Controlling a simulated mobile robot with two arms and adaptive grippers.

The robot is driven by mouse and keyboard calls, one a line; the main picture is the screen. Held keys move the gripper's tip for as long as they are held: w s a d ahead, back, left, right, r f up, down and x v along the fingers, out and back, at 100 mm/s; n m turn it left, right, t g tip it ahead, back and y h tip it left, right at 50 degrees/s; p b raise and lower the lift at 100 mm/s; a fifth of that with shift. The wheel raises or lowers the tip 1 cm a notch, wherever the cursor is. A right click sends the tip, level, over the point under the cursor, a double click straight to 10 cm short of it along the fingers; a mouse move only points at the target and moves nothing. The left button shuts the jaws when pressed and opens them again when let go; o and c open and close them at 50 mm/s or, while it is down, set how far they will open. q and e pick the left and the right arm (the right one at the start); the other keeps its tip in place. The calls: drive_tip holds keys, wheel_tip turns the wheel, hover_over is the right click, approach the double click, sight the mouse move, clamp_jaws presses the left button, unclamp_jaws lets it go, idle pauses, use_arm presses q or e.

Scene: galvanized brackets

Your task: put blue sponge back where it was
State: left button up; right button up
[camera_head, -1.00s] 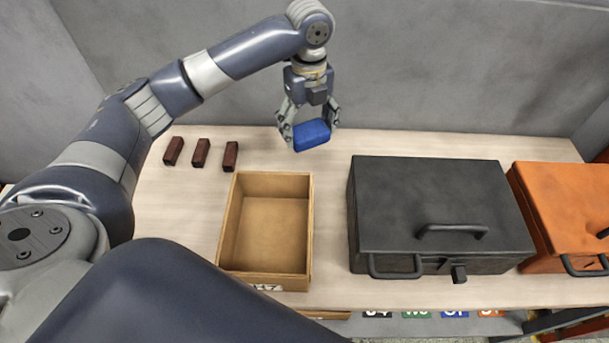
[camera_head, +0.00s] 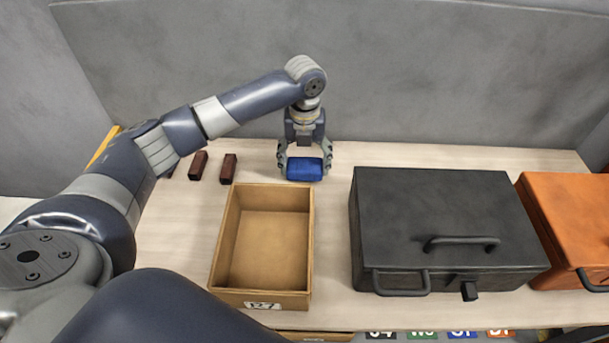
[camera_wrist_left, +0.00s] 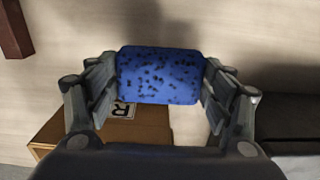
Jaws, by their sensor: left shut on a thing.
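The blue sponge (camera_head: 304,169) is between the fingers of my left gripper (camera_head: 305,165), low over the back of the table, behind the right side of the open wooden box. I cannot tell whether it touches the table. In the left wrist view the sponge (camera_wrist_left: 160,76) shows dark pores, and the fingers of my left gripper (camera_wrist_left: 160,92) press on its two ends. My left gripper is shut on it. My right gripper is not in view.
An empty wooden box (camera_head: 222,250) with a label stands front left of the sponge. Dark red blocks (camera_head: 228,168) stand to the left. A black case (camera_head: 440,215) and an orange case (camera_head: 575,220) stand on the right. The tabletop (camera_head: 390,156) around the sponge is clear.

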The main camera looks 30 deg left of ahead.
sight(304, 175)
use_arm(q)
wheel_tip(304, 175, down, 5)
idle(0.4)
drive_tip(key=o, duration=1)
drive_tip(key=shift+f, duration=0.1)
wheel_tip(304, 175, up, 12)
drive_tip(key=shift+r+b, duration=0.2)
drive_tip(key=shift+b, duration=0.15)
